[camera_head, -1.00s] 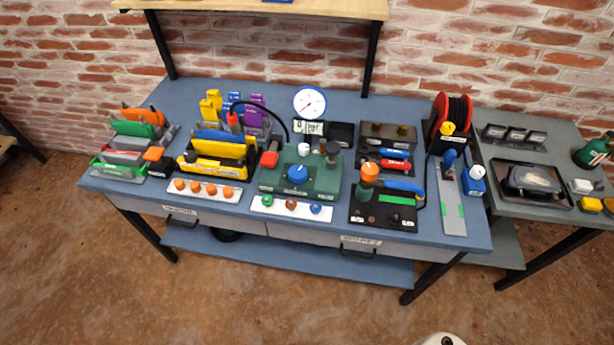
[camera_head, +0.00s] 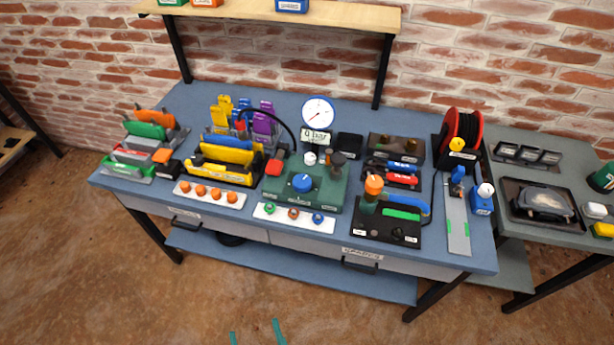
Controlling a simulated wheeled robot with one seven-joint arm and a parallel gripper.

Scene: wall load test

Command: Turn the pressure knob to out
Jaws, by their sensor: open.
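The blue knob (camera_head: 302,182) sits on top of a dark green box (camera_head: 325,195) in the middle of the blue workbench. Small marks around the knob are too small to read. A round white gauge (camera_head: 318,112) stands behind the box, above a small display (camera_head: 316,137) that seems to read 0 bar. My gripper (camera_head: 255,335) shows only as two teal fingertips at the bottom edge. They are apart, with nothing seen between them. The gripper is well in front of the bench and far from the knob.
A white strip with several small knobs (camera_head: 294,218) lies in front of the green box. A black board with an orange-topped handle (camera_head: 374,184) stands to its right, yellow holders (camera_head: 222,160) to its left. A shelf (camera_head: 350,15) overhangs the back. The floor (camera_head: 130,290) in front is clear.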

